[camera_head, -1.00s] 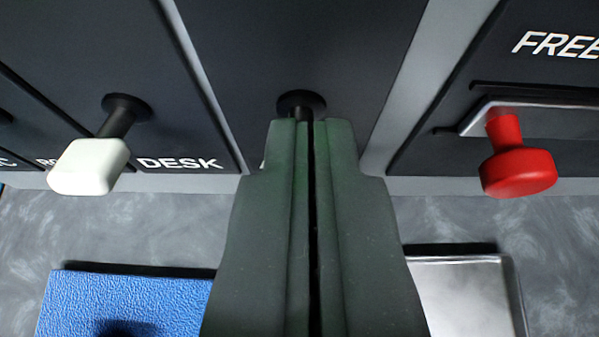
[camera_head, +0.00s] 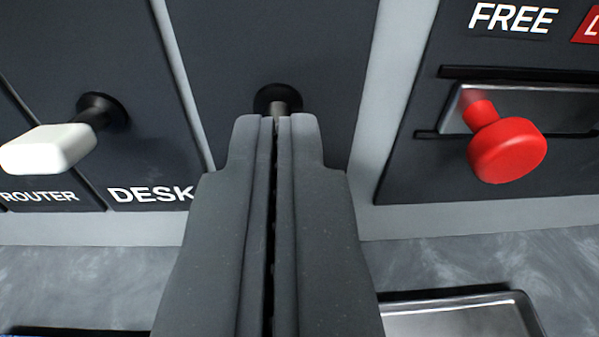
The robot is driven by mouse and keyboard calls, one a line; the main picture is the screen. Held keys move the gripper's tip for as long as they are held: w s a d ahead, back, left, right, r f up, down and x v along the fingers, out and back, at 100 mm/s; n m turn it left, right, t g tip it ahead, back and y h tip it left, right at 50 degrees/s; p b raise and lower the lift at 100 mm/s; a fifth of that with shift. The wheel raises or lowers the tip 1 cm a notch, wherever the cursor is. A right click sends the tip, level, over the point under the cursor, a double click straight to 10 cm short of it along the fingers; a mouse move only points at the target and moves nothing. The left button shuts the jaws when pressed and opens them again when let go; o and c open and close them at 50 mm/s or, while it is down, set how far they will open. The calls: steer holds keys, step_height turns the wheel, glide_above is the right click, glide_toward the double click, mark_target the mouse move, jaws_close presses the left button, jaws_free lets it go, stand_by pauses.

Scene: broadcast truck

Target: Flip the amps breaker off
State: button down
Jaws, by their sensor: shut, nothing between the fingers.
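My gripper (camera_head: 275,122) is shut with nothing held, its two grey fingers pointing up the picture at the dark panel. A switch with a round black collar (camera_head: 277,97) and a short greyish stem shows just beyond the fingertips. The rest of that switch and any label below it are hidden behind my fingers, so I cannot read whether it is the amps breaker. The fingertips overlap the stem in the picture; I cannot tell whether they touch it.
On the left, a white-handled switch (camera_head: 48,149) sticks out near the labels ROUTER and DESK. On the right, a red knob (camera_head: 507,150) stands in a metal slot (camera_head: 560,98) below the label FREE. A metal tray (camera_head: 460,318) lies on the grey surface below.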

steer(key=s+r, duration=0.2)
steer(key=s, duration=0.9)
steer(key=shift+r, duration=0.3)
steer(key=shift+d, duration=0.1)
step_height(320, 180, up, 23)
steer(key=s, duration=0.3)
steer(key=s+a+r, duration=0.2)
steer(key=s+r, duration=1.3)
steer(key=r, duration=0.3)
steer(key=shift+s+r+g, duration=0.25)
steer(key=shift+r+g, duration=0.05)
steer(key=shift+r, duration=0.05)
